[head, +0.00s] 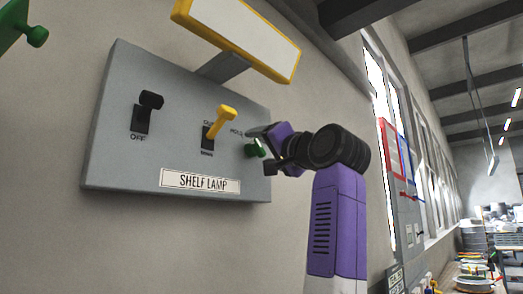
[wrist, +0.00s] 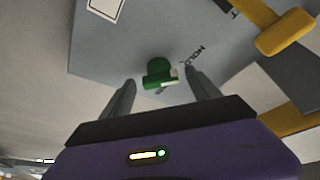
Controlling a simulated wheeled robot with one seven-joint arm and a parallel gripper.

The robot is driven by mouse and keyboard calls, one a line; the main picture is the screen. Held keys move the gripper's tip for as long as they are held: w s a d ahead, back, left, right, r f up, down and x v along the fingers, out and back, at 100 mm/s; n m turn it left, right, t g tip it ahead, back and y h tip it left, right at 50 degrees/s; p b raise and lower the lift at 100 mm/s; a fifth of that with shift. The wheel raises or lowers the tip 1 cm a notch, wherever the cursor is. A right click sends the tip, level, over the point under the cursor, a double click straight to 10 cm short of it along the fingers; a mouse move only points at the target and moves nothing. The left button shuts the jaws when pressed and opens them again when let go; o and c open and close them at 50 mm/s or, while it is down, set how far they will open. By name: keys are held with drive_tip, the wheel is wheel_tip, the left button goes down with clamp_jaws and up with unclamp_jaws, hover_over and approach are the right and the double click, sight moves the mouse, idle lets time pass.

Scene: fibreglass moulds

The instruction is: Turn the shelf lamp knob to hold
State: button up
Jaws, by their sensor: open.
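A grey panel (head: 110,160) on the wall carries a "SHELF LAMP" label (head: 200,181). The green knob (head: 257,148) is at the panel's right end, partly hidden by my gripper (head: 265,150). "HOLD" lettering is beside it. In the wrist view the green knob (wrist: 157,72) shows between the tips of my open gripper (wrist: 159,76), with a pale mark near its lower right. The fingers stand on either side of it, with gaps visible. I cannot tell how deep the tips reach around it.
A black lever (head: 150,100) above "OFF" and a yellow lever (head: 222,115) are left of the knob. A yellow-framed white sign (head: 240,35) juts out above the panel on a grey bracket (head: 224,66). Red and blue frames (head: 394,150) are farther right along the wall.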

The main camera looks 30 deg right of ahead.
drive_tip(key=b+v, duration=0.2)
drive_tip(key=v, duration=0.5)
drive_tip(key=shift+s+b, duration=0.2)
drive_tip(key=shift+b, duration=0.1)
drive_tip(key=shift+f, duration=0.1)
